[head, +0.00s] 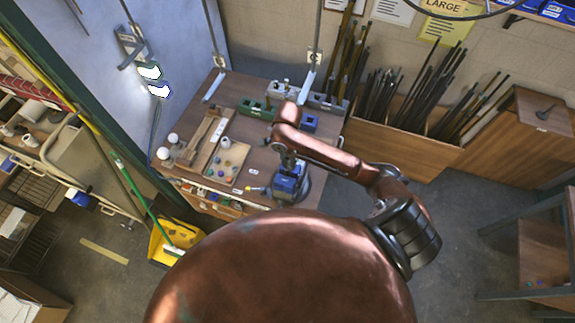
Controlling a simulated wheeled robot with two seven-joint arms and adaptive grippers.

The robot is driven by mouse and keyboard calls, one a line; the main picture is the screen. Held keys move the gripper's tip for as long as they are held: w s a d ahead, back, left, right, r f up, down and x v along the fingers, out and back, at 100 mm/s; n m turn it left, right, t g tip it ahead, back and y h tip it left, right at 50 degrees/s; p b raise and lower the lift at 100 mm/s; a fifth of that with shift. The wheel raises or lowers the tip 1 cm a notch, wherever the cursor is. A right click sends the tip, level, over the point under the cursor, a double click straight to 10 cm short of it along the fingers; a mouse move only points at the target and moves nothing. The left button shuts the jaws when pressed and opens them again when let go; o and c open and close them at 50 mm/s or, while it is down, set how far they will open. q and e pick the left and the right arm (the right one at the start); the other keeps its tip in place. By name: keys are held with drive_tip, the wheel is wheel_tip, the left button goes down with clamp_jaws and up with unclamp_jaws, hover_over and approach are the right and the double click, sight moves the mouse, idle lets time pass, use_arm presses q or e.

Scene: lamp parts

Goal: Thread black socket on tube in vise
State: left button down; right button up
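A blue vise (286,186) stands at the front right of the wooden bench (266,151). My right arm reaches over it from the right, and my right gripper (287,164) points down just above or at the vise. The gripper is small and dark here, so I cannot tell whether its fingers are open, shut or holding something. A small yellow-tipped part (254,189) sticks out to the left of the vise; I cannot tell what it is. I cannot make out the tube or the black socket. My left gripper is not in view.
The bench also holds a light tray (229,162) of small coloured parts, white bulbs (172,138), a green block (258,109) and a blue bin (309,122). Bins of dark rods (433,92) stand at the back right. A yellow dustpan (168,243) lies on the floor.

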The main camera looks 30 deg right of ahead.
clamp_jaws()
drive_tip(key=shift+a+m, duration=0.1)
drive_tip(key=shift+m, duration=0.2)
drive_tip(key=shift+o, duration=0.7)
unclamp_jaws()
drive_tip(key=shift+m, duration=0.5)
drive_tip(key=o, duration=0.5)
drive_tip(key=shift+r, duration=0.1)
wheel_tip(320, 180, up, 12)
drive_tip(key=shift+f, duration=0.1)
drive_tip(key=shift+f, duration=0.1)
